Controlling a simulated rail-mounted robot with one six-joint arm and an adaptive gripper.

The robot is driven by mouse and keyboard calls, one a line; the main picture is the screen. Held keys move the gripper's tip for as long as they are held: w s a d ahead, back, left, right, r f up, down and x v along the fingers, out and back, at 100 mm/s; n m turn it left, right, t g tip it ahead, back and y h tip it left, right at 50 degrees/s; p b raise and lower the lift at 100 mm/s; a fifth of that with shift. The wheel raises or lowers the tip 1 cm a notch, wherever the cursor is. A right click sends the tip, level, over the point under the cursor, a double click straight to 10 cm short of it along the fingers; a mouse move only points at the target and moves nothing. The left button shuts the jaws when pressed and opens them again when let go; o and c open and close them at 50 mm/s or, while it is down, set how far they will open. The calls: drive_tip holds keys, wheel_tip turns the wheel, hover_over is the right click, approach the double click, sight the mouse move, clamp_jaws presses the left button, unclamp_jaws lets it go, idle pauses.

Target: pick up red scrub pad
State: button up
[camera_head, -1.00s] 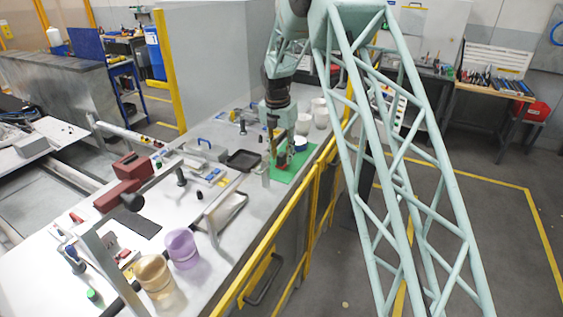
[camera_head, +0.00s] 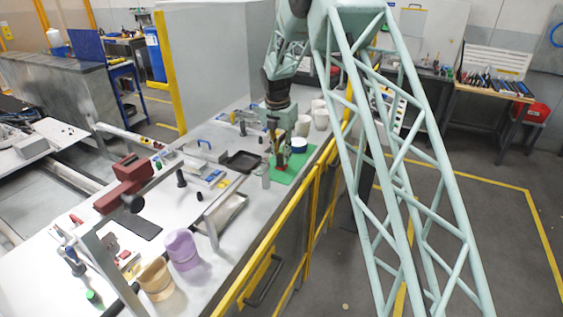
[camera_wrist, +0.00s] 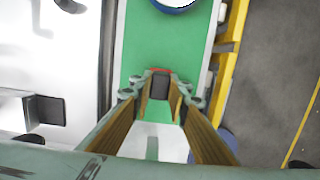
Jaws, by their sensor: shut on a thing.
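The red scrub pad shows in the wrist view as a thin red edge (camera_wrist: 159,71) with a dark face below it. It sits between my fingertips, over the green mat (camera_wrist: 142,45). My gripper (camera_wrist: 160,88) is shut on it. In the head view, my gripper (camera_head: 281,164) points down at the green mat (camera_head: 292,173), and the pad is too small to make out clearly. I cannot tell whether the pad still touches the mat.
A blue-rimmed white round thing (camera_head: 299,146) stands on the mat beside my gripper. White cups (camera_head: 320,118) are behind it. A black tray (camera_head: 242,161) and a clear bottle (camera_head: 265,176) lie to the left. A yellow rail (camera_head: 290,222) runs along the table's right edge.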

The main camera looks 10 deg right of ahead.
drive_tip(key=shift+r, duration=0.1)
drive_tip(key=shift+r, duration=4.95)
drive_tip(key=o, duration=0.3)
drive_tip(key=shift+c, duration=1.2)
